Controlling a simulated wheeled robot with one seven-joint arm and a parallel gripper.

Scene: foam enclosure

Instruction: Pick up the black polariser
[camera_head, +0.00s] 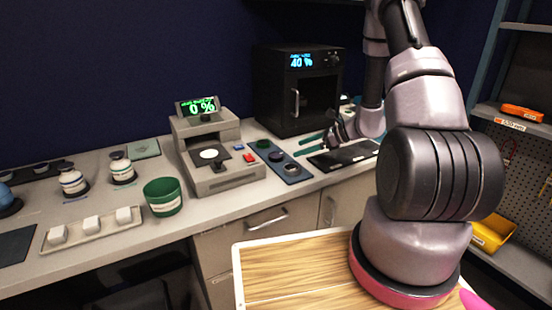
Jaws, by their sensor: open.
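A dark blue-grey tray (308,176) on the bench holds a green round piece at the back and dark round pieces in front of it. The dark ring-shaped piece (291,169) at the tray's near end may be the black polariser; another dark round piece (277,156) lies in the middle. I cannot tell for certain which is the polariser.
A grey instrument (222,181) reading 0 % stands left of the tray. A black oven-like box (297,112) reading 40 % stands behind. A black mat (345,157) lies under my gripper. A green pot (163,209), bottles and a tray of white blocks (75,236) are further left.

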